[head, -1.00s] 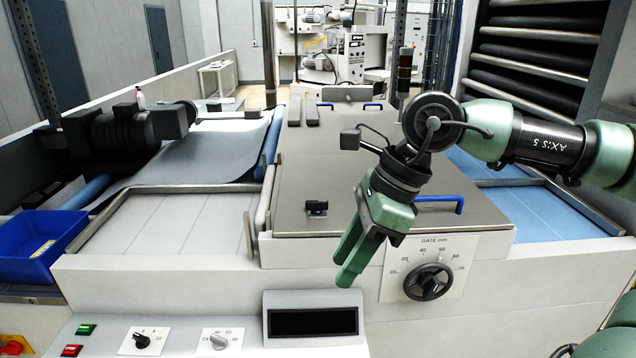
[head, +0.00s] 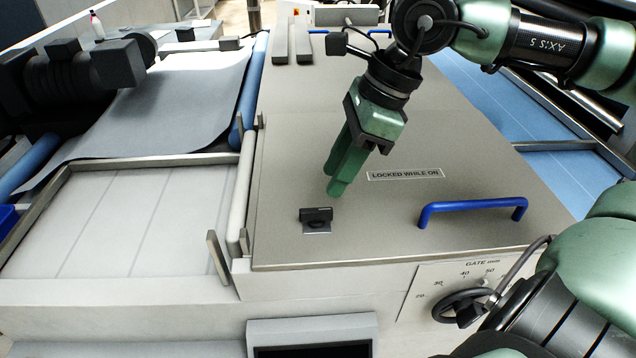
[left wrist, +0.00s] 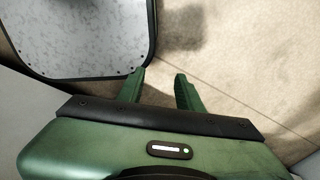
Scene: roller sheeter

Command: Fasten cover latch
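The cover latch (head: 316,216) is a small black catch on a bright plate near the front edge of the grey metal cover (head: 330,120). The cover lies flat. My right gripper (head: 334,184) points down above the cover, just beyond and above the latch, apparently apart from it. Its two green fingers overlap in this view, so the gap between them is unclear; I see nothing held. My left gripper shows only in the left wrist view (left wrist: 160,85), with its fingers apart and nothing between them, over beige floor.
A blue handle (head: 472,207) stands up from the cover right of the latch, near a "LOCKED WHILE ON" label (head: 405,174). The gate dial (head: 468,304) is on the front face, partly behind my arm. A pale bed (head: 140,215) lies left.

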